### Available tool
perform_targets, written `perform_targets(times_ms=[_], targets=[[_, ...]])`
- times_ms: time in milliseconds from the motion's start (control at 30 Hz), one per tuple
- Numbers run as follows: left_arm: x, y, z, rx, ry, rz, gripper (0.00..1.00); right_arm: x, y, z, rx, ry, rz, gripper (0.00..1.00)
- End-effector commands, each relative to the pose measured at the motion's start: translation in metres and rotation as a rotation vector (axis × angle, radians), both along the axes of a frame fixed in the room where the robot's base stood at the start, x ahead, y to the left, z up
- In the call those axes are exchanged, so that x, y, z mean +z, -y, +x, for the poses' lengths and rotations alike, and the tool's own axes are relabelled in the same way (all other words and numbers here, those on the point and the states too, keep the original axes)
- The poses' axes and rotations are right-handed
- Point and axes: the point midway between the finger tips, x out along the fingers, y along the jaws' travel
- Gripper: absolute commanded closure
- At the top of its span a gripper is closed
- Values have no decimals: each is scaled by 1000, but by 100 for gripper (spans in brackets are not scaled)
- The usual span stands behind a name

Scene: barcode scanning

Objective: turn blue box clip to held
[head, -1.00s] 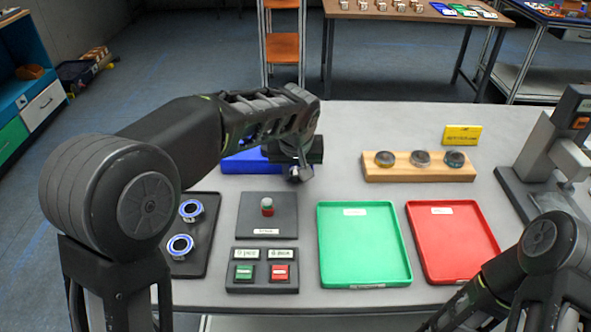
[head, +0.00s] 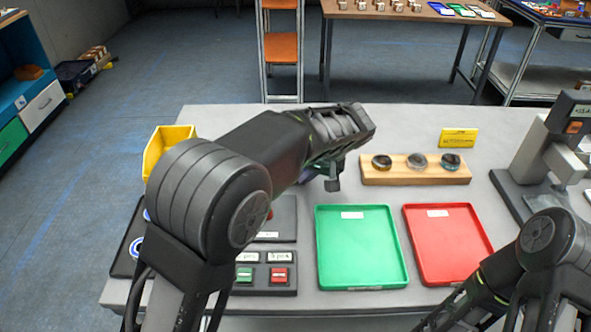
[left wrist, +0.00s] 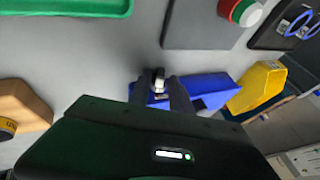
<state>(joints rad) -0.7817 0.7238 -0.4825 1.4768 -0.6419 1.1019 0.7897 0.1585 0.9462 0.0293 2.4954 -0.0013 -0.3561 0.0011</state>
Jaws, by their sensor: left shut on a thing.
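My left gripper (head: 332,184) points down above the table, just left of the wooden block and behind the green tray. In the left wrist view its two dark fingers (left wrist: 163,92) are shut on a small white-and-dark piece, the clip (left wrist: 158,78). Its exact shape is too small to tell. The blue box (left wrist: 218,88) lies beyond the fingers in the left wrist view, next to the yellow bin. In the head view my left arm hides the blue box. My right gripper is out of view; only part of the right arm shows at the lower right.
A green tray (head: 362,280) and a red tray (head: 448,275) lie at the front. A wooden block (head: 415,180) holds three round pieces behind them. A yellow bin (head: 160,150) stands at the back left. A button panel (head: 262,284) is near my left arm. A grey device (head: 553,150) stands right.

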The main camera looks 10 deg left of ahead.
Motion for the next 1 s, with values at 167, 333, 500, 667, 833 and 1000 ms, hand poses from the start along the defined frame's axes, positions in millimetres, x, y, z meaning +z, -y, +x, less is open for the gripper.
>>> perform_targets(times_ms=[167,333,500,667,833,1000], targets=[[-1,3,0,0,-16,77,100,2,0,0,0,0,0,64],[-1,3,0,0,-16,77,100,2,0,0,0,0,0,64],[-1,3,0,-1,-16,75,68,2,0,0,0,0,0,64],[-1,3,0,-1,-15,75,67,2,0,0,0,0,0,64],[-1,3,0,-1,-15,70,67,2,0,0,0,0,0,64],[-1,1,0,0,-5,22,67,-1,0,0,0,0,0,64]])
